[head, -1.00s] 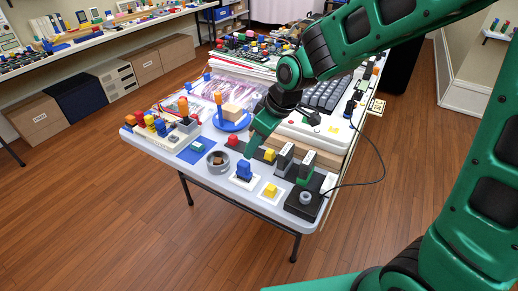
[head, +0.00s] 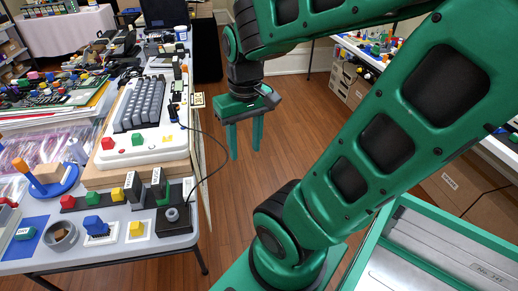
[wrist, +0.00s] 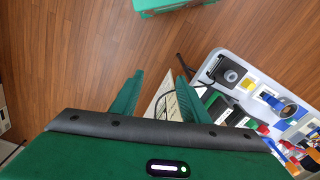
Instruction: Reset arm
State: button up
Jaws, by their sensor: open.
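My gripper (head: 245,137) hangs fingers-down over the wooden floor, to the right of the table and clear of it in the head view. Its two green fingers are spread apart with nothing between them. In the wrist view the open fingers (wrist: 155,97) show against the floor and the table edge. The white table (head: 110,250) holds the electronics and fills the left side of the head view.
The table bears a large keyboard unit (head: 145,115), a black joystick base (head: 173,218), a grey ring (head: 60,236) and several coloured buttons. A black cable (head: 222,150) loops past its right edge. A green-rimmed tray (head: 405,262) is at lower right. Open floor lies between.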

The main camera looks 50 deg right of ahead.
jog(key=s+m, duration=0.1)
jog(key=s, duration=0.1)
jog(key=s+d+m, duration=0.1)
jog(key=s, duration=0.2)
jog(key=shift+d+g, duration=0.2)
jog(key=shift+g, duration=0.2)
